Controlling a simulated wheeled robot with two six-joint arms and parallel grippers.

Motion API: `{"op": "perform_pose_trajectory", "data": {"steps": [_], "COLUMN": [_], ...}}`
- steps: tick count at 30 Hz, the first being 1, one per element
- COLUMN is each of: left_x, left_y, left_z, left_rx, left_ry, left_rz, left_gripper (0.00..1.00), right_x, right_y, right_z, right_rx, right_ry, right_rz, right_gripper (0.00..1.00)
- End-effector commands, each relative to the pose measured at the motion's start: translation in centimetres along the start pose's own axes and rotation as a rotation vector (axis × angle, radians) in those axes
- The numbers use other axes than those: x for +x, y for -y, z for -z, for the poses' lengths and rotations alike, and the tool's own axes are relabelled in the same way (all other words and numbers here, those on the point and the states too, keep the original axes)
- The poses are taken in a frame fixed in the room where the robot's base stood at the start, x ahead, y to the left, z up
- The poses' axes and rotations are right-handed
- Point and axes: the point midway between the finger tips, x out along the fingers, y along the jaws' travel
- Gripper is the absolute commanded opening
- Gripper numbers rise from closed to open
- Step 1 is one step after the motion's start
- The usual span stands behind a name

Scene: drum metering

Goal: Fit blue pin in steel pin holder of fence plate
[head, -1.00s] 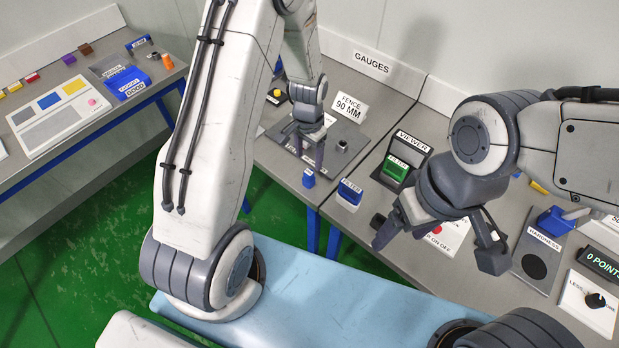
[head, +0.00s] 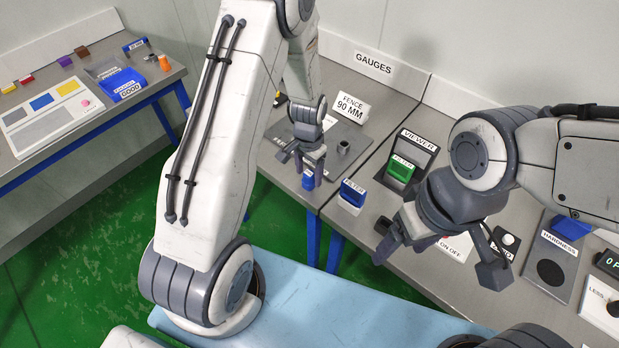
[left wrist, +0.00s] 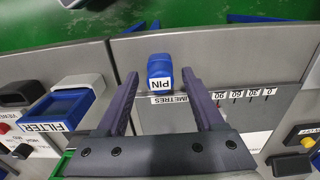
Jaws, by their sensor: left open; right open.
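The blue pin (head: 308,182) stands at the front edge of the grey bench. It also shows in the left wrist view (left wrist: 160,68), with a white PIN label. My left gripper (head: 306,168) is open, with one finger on each side of the pin; in the left wrist view (left wrist: 160,76) gaps show between fingers and pin. The steel pin holder (head: 343,147) is a short dark cylinder on the grey fence plate (head: 357,137), right of and behind the pin. I cannot make out the holder in the left wrist view. My right gripper (head: 438,262) is open and empty.
A blue filter block (head: 351,193) stands right of the pin, near the bench edge. A green filter (head: 400,169) sits in the viewer stand (head: 415,150). The FENCE 90 MM sign (head: 350,107) stands behind the holder. Another bench (head: 60,145) is at the far left.

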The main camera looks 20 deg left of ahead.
Motion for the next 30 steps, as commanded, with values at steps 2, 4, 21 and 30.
{"op": "perform_pose_trajectory", "data": {"steps": [2,4,21,30], "left_x": [0.0,0.0,-0.03,0.01], "left_y": [0.0,0.0,0.03,0.03], "left_z": [-0.01,-0.01,-0.01,-0.01], "left_rx": [0.0,0.0,0.0,0.0], "left_ry": [0.0,0.0,0.0,0.0], "left_rz": [0.0,0.0,0.0,0.0], "left_gripper": [0.7,0.7,0.7,0.43], "right_x": [0.0,-0.01,-0.17,-0.19], "right_y": [0.0,0.0,0.01,0.01], "right_z": [0.0,0.0,0.01,0.01], "right_rx": [0.0,0.0,0.0,0.0], "right_ry": [0.0,0.0,0.0,0.0], "right_rz": [0.0,0.0,0.0,0.0], "right_gripper": [0.74,0.74,0.74,0.74]}}
